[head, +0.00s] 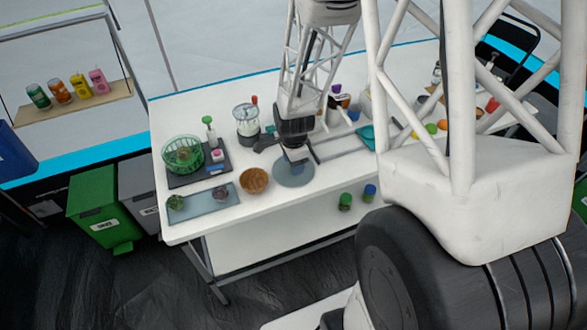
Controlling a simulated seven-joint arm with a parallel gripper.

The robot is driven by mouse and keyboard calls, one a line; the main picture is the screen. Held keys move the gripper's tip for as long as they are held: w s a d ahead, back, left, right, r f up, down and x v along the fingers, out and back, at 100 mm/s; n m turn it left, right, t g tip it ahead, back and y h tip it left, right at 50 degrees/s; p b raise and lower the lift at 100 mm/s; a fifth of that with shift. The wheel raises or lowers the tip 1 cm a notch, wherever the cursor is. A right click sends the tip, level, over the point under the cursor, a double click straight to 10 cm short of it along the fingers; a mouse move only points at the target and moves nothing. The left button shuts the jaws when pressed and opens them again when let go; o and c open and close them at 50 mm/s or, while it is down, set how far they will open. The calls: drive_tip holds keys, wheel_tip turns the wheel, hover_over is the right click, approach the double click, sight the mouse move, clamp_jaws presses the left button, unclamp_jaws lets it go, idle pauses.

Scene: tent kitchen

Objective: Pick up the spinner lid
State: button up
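A green basket-like spinner bowl (182,154) stands on a dark board at the left of the white table. A round, flat, blue-grey disc (293,176), which looks like the spinner lid, lies on the table to the right of a brown woven bowl. My gripper (289,153) is above the far part of this disc, pointing down. Its dark fingers are spread apart, with a light part visible between them. I cannot tell whether that part is a knob on the lid or part of my gripper. The gripper hides the disc's far edge.
The brown bowl (254,181) stands close to the disc's left. A blue-grey tray (205,203) with small items lies at the front left. A clear jar-like appliance (247,121) stands behind. Several small items fill the table's right side. The table front beside the disc is clear.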

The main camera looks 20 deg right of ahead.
drive_tip(key=shift+f, duration=0.1)
idle(0.5)
clamp_jaws()
